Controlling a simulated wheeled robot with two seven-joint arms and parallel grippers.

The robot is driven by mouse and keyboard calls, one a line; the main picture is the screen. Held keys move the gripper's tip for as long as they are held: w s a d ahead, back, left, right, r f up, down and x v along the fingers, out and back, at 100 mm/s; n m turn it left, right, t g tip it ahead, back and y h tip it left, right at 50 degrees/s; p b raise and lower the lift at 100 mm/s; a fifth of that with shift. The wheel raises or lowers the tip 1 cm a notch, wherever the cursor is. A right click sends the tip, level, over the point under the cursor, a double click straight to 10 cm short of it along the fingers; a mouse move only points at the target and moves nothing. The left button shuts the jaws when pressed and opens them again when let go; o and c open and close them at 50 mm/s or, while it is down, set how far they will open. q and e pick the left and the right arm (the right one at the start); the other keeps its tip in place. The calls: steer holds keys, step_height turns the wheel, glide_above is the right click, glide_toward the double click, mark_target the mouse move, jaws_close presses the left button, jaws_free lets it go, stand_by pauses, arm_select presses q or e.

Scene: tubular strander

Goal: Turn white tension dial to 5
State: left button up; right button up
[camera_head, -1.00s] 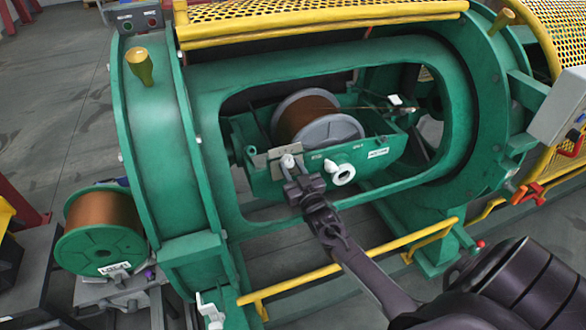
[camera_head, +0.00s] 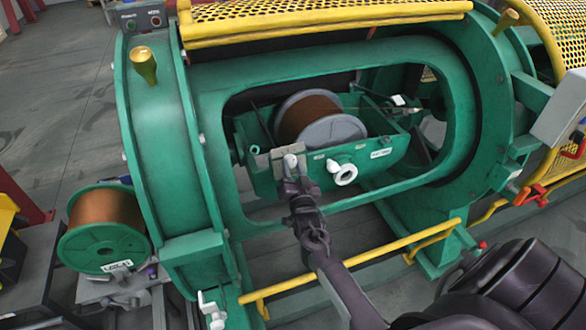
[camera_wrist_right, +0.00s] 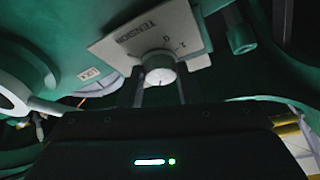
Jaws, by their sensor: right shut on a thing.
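The white tension dial (camera_head: 290,162) sits on a grey plate at the left end of the green cradle's front in the head view. The wrist view shows the round dial (camera_wrist_right: 159,70) with a small dark mark on its face. Behind it is the plate (camera_wrist_right: 136,38) marked "TENSION", with a few characters at its right side. My right gripper (camera_head: 292,178) is at the dial, and its two fingers (camera_wrist_right: 159,84) are shut on it from both sides. Which number the dial points at cannot be read. My left gripper is out of view.
A white ring-shaped part (camera_head: 345,174) protrudes from the cradle right of the dial. A copper reel (camera_head: 308,118) sits in the cradle. The green frame (camera_head: 210,100) surrounds the opening, and a yellow rail (camera_head: 340,272) runs below it.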

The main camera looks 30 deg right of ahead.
steer(key=o, duration=1)
steer(key=shift+c, duration=0.2)
steer(key=v, duration=0.7)
steer(key=shift+s, duration=0.4)
steer(key=shift+a, duration=0.2)
